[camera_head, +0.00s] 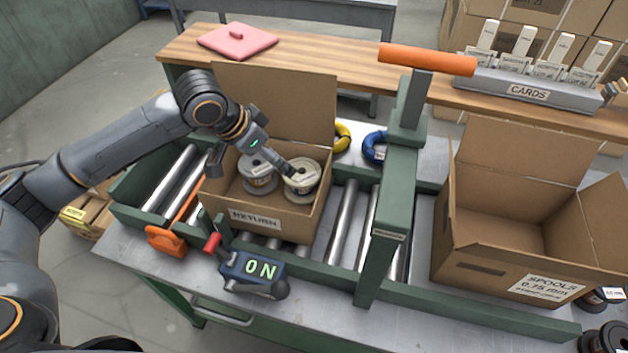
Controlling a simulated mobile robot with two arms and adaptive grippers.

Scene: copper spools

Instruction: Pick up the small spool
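My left gripper (284,165) reaches down from the left into the open cardboard box labelled RETURN (285,224). Two pale-topped spools show inside. My gripper's tip is over or against the near-left top of the right spool. Contact and the finger opening cannot be made out. Which spool is smaller is hard to tell. My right gripper is out of view.
The box stands on a roller conveyor (345,220) beside a green post with an orange handle (428,60). An open SPOOLS box (484,250) is at right, with dark spools (606,338) near it. Yellow (342,137) and blue (375,147) coils lie behind.

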